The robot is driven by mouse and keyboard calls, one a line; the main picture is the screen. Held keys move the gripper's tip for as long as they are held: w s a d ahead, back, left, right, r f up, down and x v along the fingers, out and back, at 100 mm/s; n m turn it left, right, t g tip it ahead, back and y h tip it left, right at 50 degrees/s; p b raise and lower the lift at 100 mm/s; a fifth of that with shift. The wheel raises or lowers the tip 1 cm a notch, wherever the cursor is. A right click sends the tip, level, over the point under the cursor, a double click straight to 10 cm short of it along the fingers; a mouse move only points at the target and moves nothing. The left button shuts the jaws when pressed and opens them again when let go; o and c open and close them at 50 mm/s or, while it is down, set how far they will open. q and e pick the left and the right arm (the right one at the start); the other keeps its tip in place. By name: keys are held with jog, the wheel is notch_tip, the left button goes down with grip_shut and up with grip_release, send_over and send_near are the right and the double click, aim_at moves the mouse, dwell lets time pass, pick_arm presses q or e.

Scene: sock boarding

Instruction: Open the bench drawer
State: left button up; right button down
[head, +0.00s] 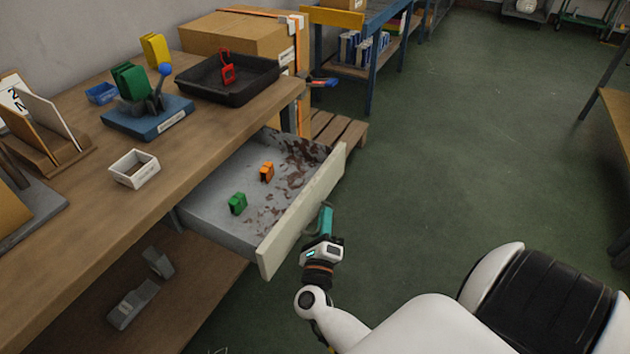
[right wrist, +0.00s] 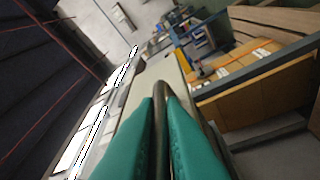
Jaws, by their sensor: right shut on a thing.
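The bench drawer (head: 305,208) stands pulled out from under the wooden bench top, with its pale front panel toward the right and its inside in view. In it lie a green block (head: 237,203) and an orange block (head: 266,171). My right gripper (head: 325,221) is at the outer face of the drawer front. In the right wrist view its teal fingers (right wrist: 160,135) are shut on the drawer's dark bar handle (right wrist: 160,100). In the head view the handle is mostly hidden by the gripper. My left gripper is not in view.
On the bench top (head: 215,130) are a black tray (head: 205,88) with red items, a blue fixture (head: 148,118) and a white box (head: 134,169). A cardboard box (head: 225,35) and a pallet (head: 340,132) stand beyond the drawer. The green floor (head: 440,150) to the right is clear.

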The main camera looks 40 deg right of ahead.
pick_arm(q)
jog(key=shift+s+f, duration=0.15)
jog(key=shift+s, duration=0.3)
pick_arm(e)
jog(key=shift+s+d+f, duration=0.1)
jog(key=shift+s+d, duration=0.1)
jog(key=shift+s, duration=0.4)
jog(key=c, duration=1.5)
grip_release()
